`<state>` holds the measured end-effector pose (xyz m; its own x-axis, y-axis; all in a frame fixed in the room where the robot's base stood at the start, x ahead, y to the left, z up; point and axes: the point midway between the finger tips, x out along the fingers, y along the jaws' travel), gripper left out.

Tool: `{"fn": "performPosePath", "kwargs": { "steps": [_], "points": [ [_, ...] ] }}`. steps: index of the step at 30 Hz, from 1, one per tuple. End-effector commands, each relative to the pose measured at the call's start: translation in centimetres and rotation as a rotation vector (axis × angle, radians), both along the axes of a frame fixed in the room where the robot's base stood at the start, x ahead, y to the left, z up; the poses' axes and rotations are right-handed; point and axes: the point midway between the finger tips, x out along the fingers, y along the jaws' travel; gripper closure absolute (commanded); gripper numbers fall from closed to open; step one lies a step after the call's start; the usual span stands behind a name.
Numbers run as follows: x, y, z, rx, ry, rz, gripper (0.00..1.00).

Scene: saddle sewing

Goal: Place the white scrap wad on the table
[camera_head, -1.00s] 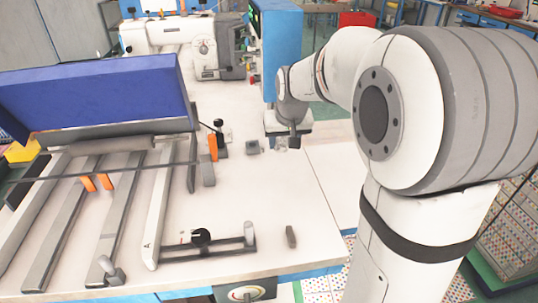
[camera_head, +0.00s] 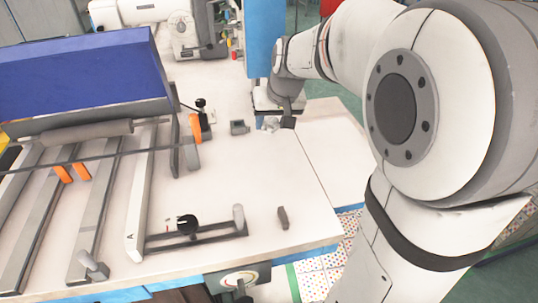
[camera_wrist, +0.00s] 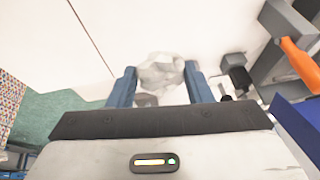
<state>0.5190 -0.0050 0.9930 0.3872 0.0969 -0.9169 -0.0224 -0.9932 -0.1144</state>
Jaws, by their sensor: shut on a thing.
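The white scrap wad (camera_wrist: 160,72) is a crumpled pale lump between the two blue fingers of my gripper (camera_wrist: 160,78) in the wrist view. My gripper is shut on it. In the head view the wad (camera_head: 270,123) shows small and pale below my wrist, at the right part of the white table (camera_head: 235,185). My gripper's fingers are hard to make out there. The table top lies behind the wad in the wrist view; whether the wad touches it I cannot tell.
A small grey block (camera_head: 239,127) lies left of the wad. A blue panel (camera_head: 88,75) and grey rails (camera_head: 95,215) fill the table's left side. An orange-handled clamp (camera_head: 195,127) stands nearer the middle. The table's front right is mostly clear, with a small dark block (camera_head: 283,218).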

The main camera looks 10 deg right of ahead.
Motion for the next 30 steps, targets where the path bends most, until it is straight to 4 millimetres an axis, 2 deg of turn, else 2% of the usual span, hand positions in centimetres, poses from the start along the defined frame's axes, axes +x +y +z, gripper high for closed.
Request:
{"fn": "performPosePath", "kwargs": {
  "steps": [1,6,14,19,30],
  "points": [
    [-0.2,-0.1,-1.2,0.003,0.005,-0.001,0.75],
    [-0.1,-0.2,-4.3,0.003,0.006,-0.004,0.75],
    [-0.1,-0.2,-6.5,0.002,0.005,-0.003,0.75],
    [-0.1,-0.2,-9.0,0.002,0.005,-0.002,0.75],
    [-0.1,-0.1,-9.7,0.002,0.002,-0.001,0.75]
  ]
}}
